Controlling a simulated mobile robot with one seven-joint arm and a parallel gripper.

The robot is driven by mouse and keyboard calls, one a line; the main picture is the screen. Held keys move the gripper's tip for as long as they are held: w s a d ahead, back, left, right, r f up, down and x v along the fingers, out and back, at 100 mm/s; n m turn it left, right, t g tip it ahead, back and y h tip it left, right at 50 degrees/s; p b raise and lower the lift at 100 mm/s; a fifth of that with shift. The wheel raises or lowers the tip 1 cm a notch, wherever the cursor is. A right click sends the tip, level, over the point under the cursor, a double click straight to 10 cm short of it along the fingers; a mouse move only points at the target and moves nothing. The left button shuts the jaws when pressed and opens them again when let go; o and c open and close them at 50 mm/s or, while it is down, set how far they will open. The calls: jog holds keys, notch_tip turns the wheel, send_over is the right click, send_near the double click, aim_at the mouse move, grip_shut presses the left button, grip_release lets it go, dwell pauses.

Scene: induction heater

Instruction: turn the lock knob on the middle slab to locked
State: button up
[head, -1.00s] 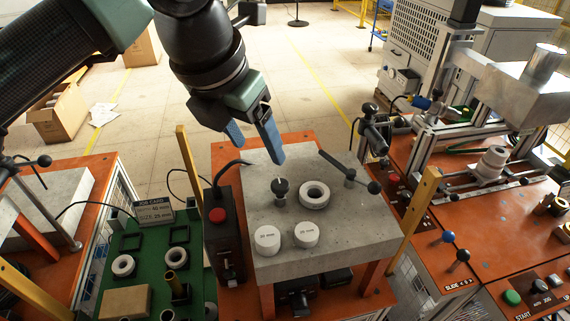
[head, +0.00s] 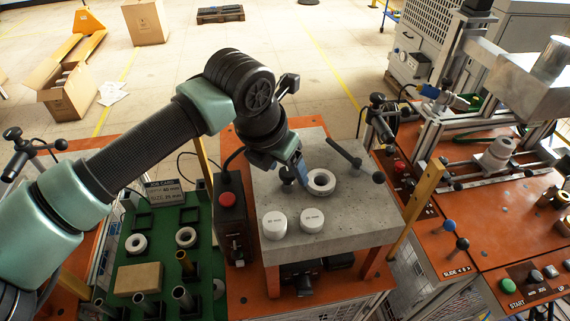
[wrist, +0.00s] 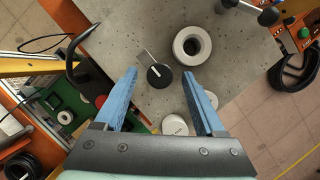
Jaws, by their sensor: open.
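The middle slab (head: 345,215) is a grey block on an orange stand. A round black lock knob (wrist: 160,76) with a white pointer line sits on it; a thin metal piece stands beside it. The knob also shows in the head view (head: 287,175), partly covered by my gripper. My gripper (head: 299,170) has blue fingers and is over the slab at the knob. In the wrist view the open fingers (wrist: 160,84) appear on either side of the knob, with gaps. I cannot tell whether the fingertips are down at the knob's height.
A white ring (head: 321,182) lies just right of the knob. Two white round pieces (head: 274,225) (head: 311,220) are at the slab's front. A black-balled lever (head: 352,160) stands at the back right. A dark box with a red button (head: 228,199) is left of the slab.

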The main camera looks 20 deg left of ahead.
grip_shut()
jog(key=shift+m, duration=0.3)
jog(key=shift+w+a+f+m+h+b, duration=0.1)
jog(key=shift+m+h+b, duration=0.2)
jog(key=shift+m+b, duration=0.35)
jog(key=shift+a+m+h+b, duration=0.1)
jog(key=shift+m+h+b, duration=0.2)
jog(key=shift+m+b, duration=0.3)
jog(key=m+g+h, duration=0.1)
jog(key=m, duration=0.1)
jog(key=m+b, duration=0.1)
jog(key=m, duration=0.2)
jog(key=shift+w+g+h, duration=0.15)
jog(key=shift+g+h, duration=0.25)
jog(key=m, duration=0.2)
jog(key=m+g, duration=0.1)
jog(key=m+g+p, duration=0.1)
jog(key=m, duration=0.1)
jog(key=shift+w+a+r+m+h, duration=0.1)
jog(key=shift+w+r+m+h, duration=0.1)
jog(key=shift+r+m+h, duration=0.15)
jog(key=shift+w+f+m+g+p, duration=0.15)
jog(key=shift+m+g+p, duration=0.6)
jog(key=shift+m, duration=1.25)
